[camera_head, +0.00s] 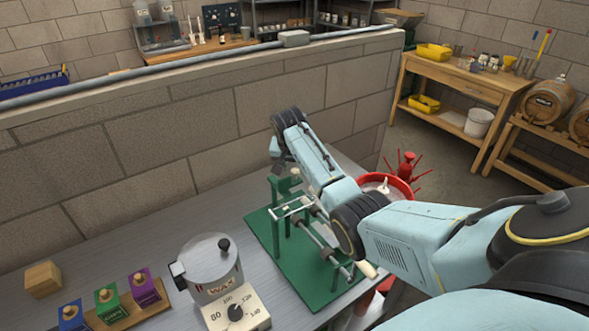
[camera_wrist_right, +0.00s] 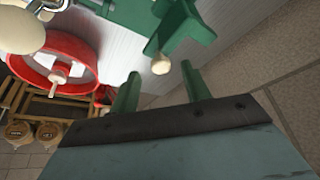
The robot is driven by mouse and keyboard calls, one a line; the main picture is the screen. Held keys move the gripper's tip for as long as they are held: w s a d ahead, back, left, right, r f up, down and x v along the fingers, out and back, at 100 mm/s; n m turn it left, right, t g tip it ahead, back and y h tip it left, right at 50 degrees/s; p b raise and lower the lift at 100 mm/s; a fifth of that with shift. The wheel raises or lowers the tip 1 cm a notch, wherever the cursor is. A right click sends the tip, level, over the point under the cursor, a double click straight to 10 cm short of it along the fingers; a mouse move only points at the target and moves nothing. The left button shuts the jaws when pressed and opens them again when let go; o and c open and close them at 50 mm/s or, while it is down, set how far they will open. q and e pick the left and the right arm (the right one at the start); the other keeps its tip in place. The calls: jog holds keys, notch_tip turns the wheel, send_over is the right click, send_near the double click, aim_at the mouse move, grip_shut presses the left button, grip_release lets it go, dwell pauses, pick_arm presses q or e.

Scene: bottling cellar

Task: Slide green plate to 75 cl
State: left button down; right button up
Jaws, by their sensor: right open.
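A green stand (camera_head: 297,245) with uprights and metal rods stands on the grey bench, on a flat green base. My right arm reaches over it from the right and hides part of it. My right gripper (camera_head: 283,172) is at the stand's back left upright, its fingertips partly hidden. In the right wrist view the gripper (camera_wrist_right: 160,84) is open, with two green fingers apart and nothing between them. A green part of the stand (camera_wrist_right: 186,27) with a pale wooden knob (camera_wrist_right: 161,65) lies beyond the fingers. I cannot make out a 75 cl mark. My left gripper is not in view.
A wax pot (camera_head: 212,268) on a dial base stands left of the stand. Blue, green and purple blocks (camera_head: 108,302) and a wooden block (camera_head: 43,279) are further left. A stone wall (camera_head: 200,130) rises behind. A red ring (camera_wrist_right: 85,52) is at the right.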

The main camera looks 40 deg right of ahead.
jog(key=shift+x, duration=1.15)
grip_shut()
